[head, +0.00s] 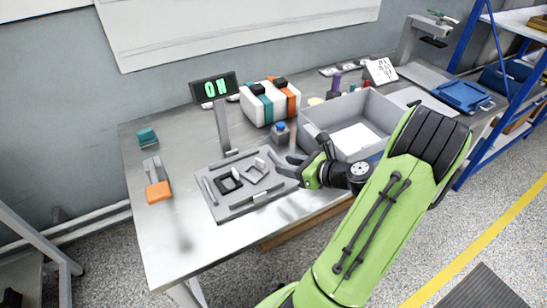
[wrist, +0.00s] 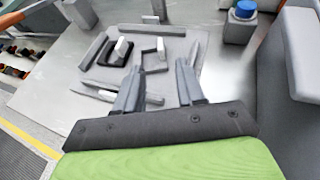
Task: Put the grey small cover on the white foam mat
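A grey tray (head: 235,208) lies on the metal table and also shows in the wrist view (wrist: 180,95). On it are a dark square frame (head: 229,185) and a light grey square frame (head: 257,175), with small pale pieces by them. I cannot tell surely which piece is the grey small cover; the light grey frame may be it. A white flat sheet (head: 355,138), possibly the white foam mat, lies inside the grey bin. My gripper (head: 287,166) is at the tray's right side. In the wrist view its fingers (wrist: 158,78) are apart, with nothing held between them.
The grey bin (head: 322,142) stands right of my gripper, its walls raised. The table's front left is clear.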

